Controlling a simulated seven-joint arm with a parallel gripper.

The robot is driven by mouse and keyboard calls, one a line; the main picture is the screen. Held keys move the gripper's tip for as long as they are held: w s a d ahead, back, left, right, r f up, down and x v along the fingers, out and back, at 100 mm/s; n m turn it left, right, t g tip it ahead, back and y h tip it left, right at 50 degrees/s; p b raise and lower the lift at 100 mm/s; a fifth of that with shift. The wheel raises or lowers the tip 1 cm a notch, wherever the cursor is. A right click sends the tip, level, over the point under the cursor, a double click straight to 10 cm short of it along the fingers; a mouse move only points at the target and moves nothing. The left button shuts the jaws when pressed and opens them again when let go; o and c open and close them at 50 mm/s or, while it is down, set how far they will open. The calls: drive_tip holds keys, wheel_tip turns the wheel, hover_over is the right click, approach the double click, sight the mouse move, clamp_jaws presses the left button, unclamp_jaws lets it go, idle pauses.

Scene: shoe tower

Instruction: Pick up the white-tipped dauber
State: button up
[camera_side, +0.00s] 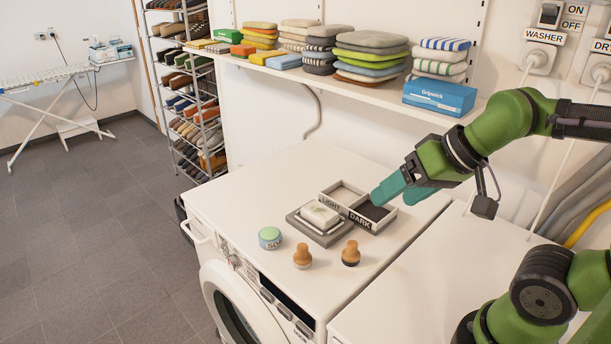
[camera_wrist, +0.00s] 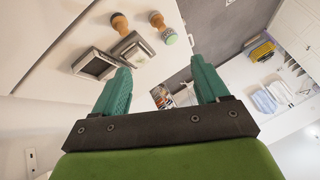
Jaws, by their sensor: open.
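Two wooden-handled daubers stand upright on the white washer top in the side view. The left one (camera_side: 302,256) has a pale tip at its base and appears to be the white-tipped dauber. The right one (camera_side: 351,253) has a dark base. In the wrist view, the white-tipped dauber appears to be the one (camera_wrist: 156,19) next to the round tin, with the other dauber (camera_wrist: 119,22) to its left. My gripper (camera_side: 388,194) is open and empty, above and behind the daubers, over the tray area. Its spread fingers (camera_wrist: 160,68) show in the wrist view.
A two-part tray (camera_side: 387,222) marked LIGHT and DARK sits behind the daubers. Beside it, a pale block rests on a grey base (camera_side: 301,226). A green-topped tin (camera_side: 270,238) stands left of the daubers. A shelf (camera_side: 375,96) with folded cloths and a blue box runs above.

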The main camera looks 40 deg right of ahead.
drive_tip(key=n+g+h, duration=0.2)
drive_tip(key=n+g, duration=0.3)
drive_tip(key=g, duration=0.2)
approach(302, 246)
wheel_tip(302, 246, down, 12)
drive_tip(key=shift+f, duration=0.1)
drive_tip(key=c, duration=1.1)
drive_tip(key=shift+r, duration=0.2)
